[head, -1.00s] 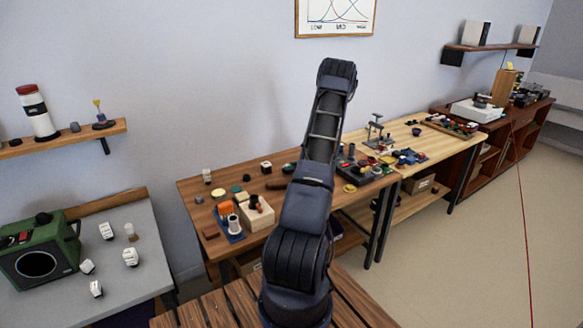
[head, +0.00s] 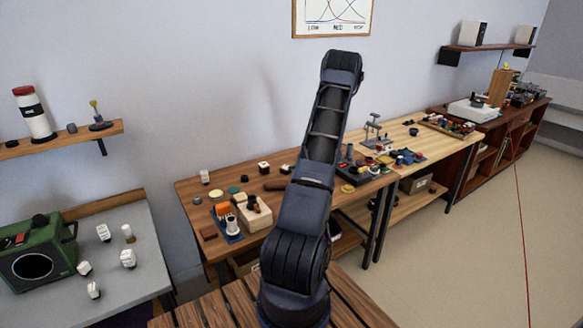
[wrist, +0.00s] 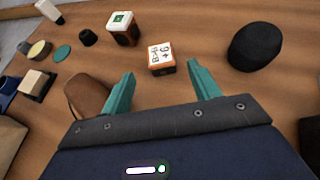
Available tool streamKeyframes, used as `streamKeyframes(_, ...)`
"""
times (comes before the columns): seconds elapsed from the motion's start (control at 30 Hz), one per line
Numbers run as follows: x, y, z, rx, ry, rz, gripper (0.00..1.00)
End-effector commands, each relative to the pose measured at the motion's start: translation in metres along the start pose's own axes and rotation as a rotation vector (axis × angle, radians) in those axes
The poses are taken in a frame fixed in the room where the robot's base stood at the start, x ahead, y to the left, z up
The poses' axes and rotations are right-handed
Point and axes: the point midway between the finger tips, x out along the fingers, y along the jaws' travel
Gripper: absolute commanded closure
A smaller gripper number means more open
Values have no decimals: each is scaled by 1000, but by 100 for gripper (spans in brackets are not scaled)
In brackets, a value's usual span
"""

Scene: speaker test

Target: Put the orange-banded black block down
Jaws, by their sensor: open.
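In the wrist view, a small block (wrist: 161,56) with a white printed face and an orange band stands on the brown wooden table (wrist: 205,28). It appears to be the orange-banded black block, though little black shows on it. My gripper (wrist: 160,68) is open, with its two teal fingers spread to either side of the block's near end. A clear gap shows between the block and each finger, so nothing is gripped. In the head view, my own arm hides the gripper and this block.
A block with a green label (wrist: 122,28) stands just behind and left. A black rounded object (wrist: 255,47) is to the right, a brown oblong one (wrist: 88,97) close to the left finger. A small black cylinder (wrist: 88,37) and green disc (wrist: 62,53) lie farther left.

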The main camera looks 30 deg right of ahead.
Motion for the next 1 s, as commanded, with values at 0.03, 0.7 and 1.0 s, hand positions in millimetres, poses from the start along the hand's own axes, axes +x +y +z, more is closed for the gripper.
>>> streamKeyframes(0.03, -10, -1, 0, 0, 0, -2, 39)
streamKeyframes(0.7, -57, 36, 49, -145, 26, 78, 39)
streamKeyframes(1.0, -64, 135, 145, -512, 90, 266, 39)
